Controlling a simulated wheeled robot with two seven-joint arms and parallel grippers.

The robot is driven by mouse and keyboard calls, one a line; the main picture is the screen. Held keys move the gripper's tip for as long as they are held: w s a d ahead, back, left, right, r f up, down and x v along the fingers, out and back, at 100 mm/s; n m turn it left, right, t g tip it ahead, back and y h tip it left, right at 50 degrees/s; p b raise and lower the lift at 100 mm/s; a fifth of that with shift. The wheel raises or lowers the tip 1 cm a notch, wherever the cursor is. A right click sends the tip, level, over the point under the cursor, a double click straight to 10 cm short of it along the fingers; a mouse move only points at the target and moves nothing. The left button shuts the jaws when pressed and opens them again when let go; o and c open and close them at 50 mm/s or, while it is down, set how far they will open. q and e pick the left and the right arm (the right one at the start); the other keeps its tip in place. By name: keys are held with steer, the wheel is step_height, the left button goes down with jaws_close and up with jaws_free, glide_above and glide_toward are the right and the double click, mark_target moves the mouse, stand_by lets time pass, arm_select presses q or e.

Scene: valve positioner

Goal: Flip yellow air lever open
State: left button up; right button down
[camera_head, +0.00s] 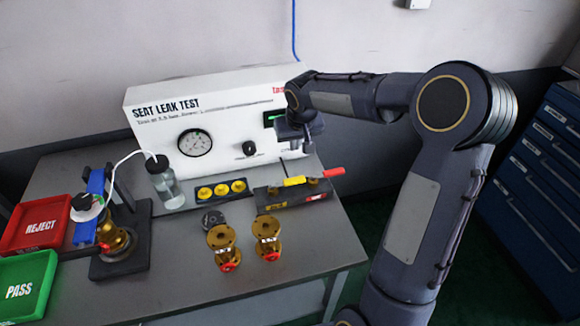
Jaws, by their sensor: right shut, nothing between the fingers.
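A short yellow piece that looks like the air lever (294,181) shows just below the front of the white seat leak test panel (225,113), above a dark block (270,198). A thin dark stem runs up from it; I cannot tell how the two are joined. My right gripper (300,147) is shut and empty, pointing down in front of the panel's right part. It is above the yellow piece and appears apart from it. The gripper and wrist hide part of the panel. My left gripper is not in view.
Two brass valves (222,243) (267,236) stand in front. A clear bottle (164,183), brass fixture (112,240), red reject tray (36,226) and green pass tray (26,285) are left. The table's front right is clear.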

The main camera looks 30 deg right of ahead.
mark_target(287, 183)
steer(key=p+x, duration=0.1)
steer(key=x, duration=0.8)
steer(key=shift+f, duration=0.3)
steer(key=shift+s+a+f, duration=0.1)
steer(key=shift+s+f, duration=0.05)
steer(key=shift+s, duration=0.1)
steer(key=s, duration=0.1)
steer(key=s+p, duration=0.1)
steer(key=shift+s+a, duration=0.35)
steer(key=shift+s, duration=0.05)
steer(key=shift+s+f, duration=0.1)
steer(key=shift+s+f+b, duration=0.1)
steer(key=shift+s+b, duration=0.05)
steer(key=shift+b, duration=0.5)
steer(key=shift+s+m, duration=0.1)
steer(key=shift+m, duration=0.2)
